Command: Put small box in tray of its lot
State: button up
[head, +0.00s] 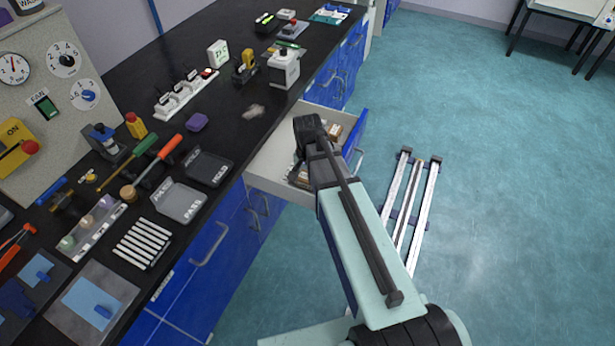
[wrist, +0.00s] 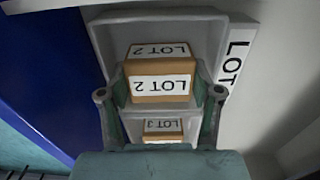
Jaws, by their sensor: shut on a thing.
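A small tan box (wrist: 162,88) with white LOT 2 labels on its top and side is between the two fingers of my gripper (wrist: 160,98) in the wrist view. My gripper is shut on it. Behind it is a grey tray (wrist: 104,40) with a white label reading LOT on the right; its number is hidden. I cannot tell whether the box touches the tray floor. A second tan box (wrist: 163,137) labelled LOT 3 lies lower in the picture, partly hidden by my wrist. In the head view my arm hides the gripper over the open drawer.
The open white drawer (head: 270,160) with a blue front (head: 355,131) holds tan boxes (head: 334,131). Grey PASS (head: 179,203) and dark (head: 208,167) trays and several tools stand on the black bench (head: 232,118). The floor at right is mostly free.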

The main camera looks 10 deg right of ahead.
jog(key=o, duration=0.9)
jog(key=shift+f, duration=0.1)
jog(key=shift+o, duration=0.2)
notch_tip(320, 180, up, 12)
jog(key=b, duration=0.1)
